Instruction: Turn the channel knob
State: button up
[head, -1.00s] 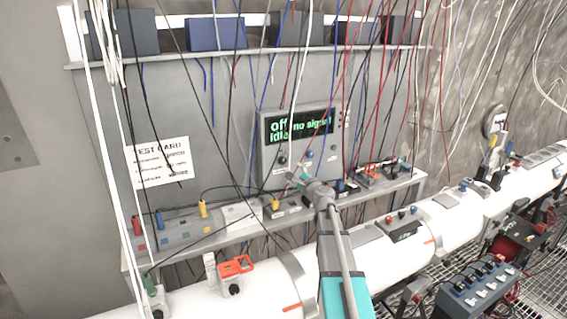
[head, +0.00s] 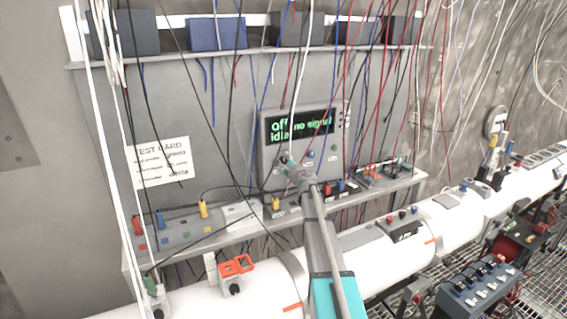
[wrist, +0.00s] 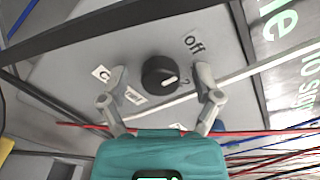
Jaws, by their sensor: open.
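The channel knob (wrist: 160,76) is a round black knob with a white pointer mark on the grey face of the instrument box. Small labels stand around it, one reading "off". In the wrist view my gripper (wrist: 161,78) is open, with one grey finger on each side of the knob and a gap to it on both sides. I cannot tell how far the fingertips are from the panel. The box's display (head: 300,127) reads "off", "no signal" and "idle" in green.
Cables hang in front of the box, and a white cable crosses close to the fingers. A test card (head: 162,162) is on the wall at left. A shelf (head: 240,238) with connectors and a white pipe (head: 260,288) lie below.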

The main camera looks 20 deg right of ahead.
grip_shut()
dwell(0.4)
jog(key=shift+m, duration=0.4)
jog(key=m, duration=0.3)
jog(key=shift+m, duration=2)
